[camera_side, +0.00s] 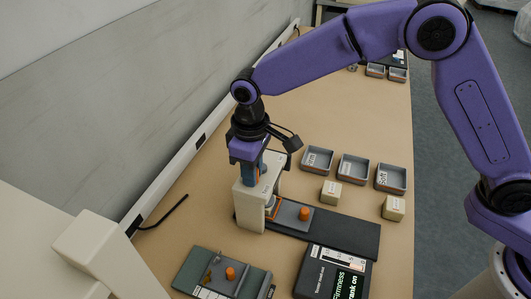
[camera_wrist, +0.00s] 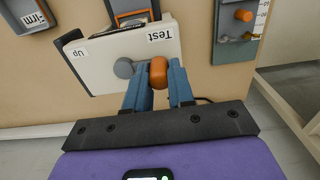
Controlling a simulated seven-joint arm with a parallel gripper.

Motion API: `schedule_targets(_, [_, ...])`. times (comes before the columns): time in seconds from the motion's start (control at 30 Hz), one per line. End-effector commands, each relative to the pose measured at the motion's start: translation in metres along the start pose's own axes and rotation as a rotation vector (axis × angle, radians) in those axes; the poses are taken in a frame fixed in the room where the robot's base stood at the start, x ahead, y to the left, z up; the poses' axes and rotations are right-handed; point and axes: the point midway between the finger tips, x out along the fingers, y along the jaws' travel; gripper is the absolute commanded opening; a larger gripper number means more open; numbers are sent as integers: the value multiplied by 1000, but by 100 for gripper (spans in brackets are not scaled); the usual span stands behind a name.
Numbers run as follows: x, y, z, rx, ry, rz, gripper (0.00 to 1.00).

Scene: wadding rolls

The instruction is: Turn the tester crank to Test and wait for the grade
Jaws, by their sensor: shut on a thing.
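The tester (camera_side: 250,205) is a cream upright housing on a dark base. In the wrist view its face (camera_wrist: 105,48) carries the labels "Test" and "Up". The crank has a grey round hub (camera_wrist: 123,68) and an orange knob (camera_wrist: 158,72), which sits on the "Test" side of the hub. My gripper (camera_wrist: 160,84) is shut on the orange knob, with a blue finger on each side. In the side view my gripper (camera_side: 250,172) is at the tester's left face and hides the crank. A dark display box (camera_side: 322,272) shows green text, partly cut off: "Firmness" and "rank on".
Three grey trays (camera_side: 353,169) stand behind the tester's base. Two cream blocks (camera_side: 331,192) (camera_side: 393,208) sit in front of them. A grey plate with an orange knob (camera_side: 230,273) lies at the front left. A black cable (camera_side: 163,213) lies by the wall.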

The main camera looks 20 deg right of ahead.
Motion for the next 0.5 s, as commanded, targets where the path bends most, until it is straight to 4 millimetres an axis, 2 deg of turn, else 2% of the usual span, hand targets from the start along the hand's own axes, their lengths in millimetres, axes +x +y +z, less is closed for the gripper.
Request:
schedule_targets(0.03, [-2, 9, -2, 10, 5, 8, 6])
schedule_targets(0.17, [-2, 9, -1, 10, 4, 8, 6])
schedule_targets(0.2, [-2, 9, -1, 10, 4, 8, 29])
schedule_targets(0.27, [-2, 9, -1, 10, 3, 7, 47])
schedule_targets(0.5, [0, 5, 0, 5, -1, 4, 47])
